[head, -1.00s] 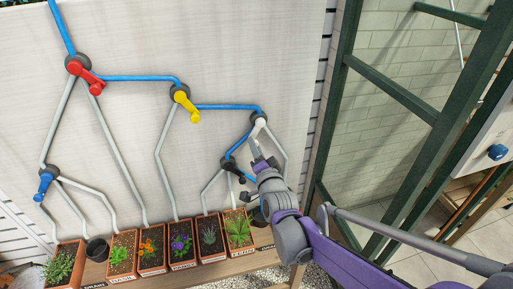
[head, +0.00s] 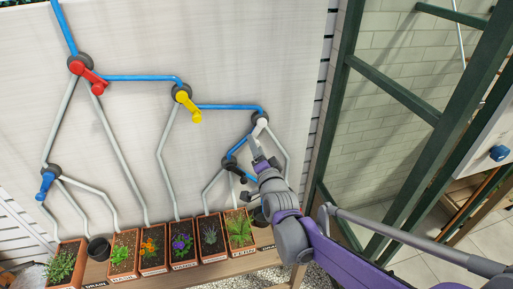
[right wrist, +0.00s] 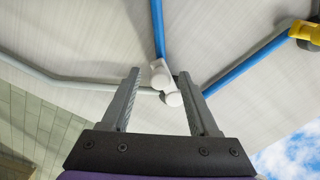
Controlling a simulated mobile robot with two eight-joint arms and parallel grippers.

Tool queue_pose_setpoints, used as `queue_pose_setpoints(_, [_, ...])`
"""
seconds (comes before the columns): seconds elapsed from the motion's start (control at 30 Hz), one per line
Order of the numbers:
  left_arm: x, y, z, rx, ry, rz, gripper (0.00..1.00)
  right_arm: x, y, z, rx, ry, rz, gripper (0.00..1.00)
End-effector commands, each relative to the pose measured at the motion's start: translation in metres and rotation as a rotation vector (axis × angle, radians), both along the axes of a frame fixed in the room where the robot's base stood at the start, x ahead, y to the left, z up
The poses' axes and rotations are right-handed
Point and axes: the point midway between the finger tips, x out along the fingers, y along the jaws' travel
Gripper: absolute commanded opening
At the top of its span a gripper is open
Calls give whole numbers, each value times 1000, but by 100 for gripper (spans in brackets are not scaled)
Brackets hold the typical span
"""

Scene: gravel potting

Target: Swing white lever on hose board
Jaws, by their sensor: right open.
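The white lever (head: 261,123) is on the hose board (head: 230,50), at the junction below the end of the upper right blue hose. In the right wrist view the white lever (right wrist: 164,76) shows between and just beyond the fingertips. My right gripper (head: 256,146) is open around the line of the lever. In the right wrist view my right gripper (right wrist: 158,82) has one finger on each side of the lever's white knob. I cannot tell whether a finger touches it. My left gripper is not in view.
A red lever (head: 88,74), a yellow lever (head: 187,106), a blue lever (head: 46,183) and a black lever (head: 233,166) are on the same board. Potted plants (head: 180,250) line the shelf below. A green frame (head: 400,90) stands at the right.

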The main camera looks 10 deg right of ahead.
Motion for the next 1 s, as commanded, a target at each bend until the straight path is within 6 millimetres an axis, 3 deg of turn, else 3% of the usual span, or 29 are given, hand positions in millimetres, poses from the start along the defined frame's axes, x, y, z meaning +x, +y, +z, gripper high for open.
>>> queue_pose_setpoints(0.17, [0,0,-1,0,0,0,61,-13,0,0,0,0,0,61])
queue_pose_setpoints(0.6, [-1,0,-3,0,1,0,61,-93,-3,0,0,1,1,61])
queue_pose_setpoints(0.8, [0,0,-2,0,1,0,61,-107,-4,0,0,0,0,61])
queue_pose_setpoints(1.0, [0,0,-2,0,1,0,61,-108,-4,0,0,0,0,61])
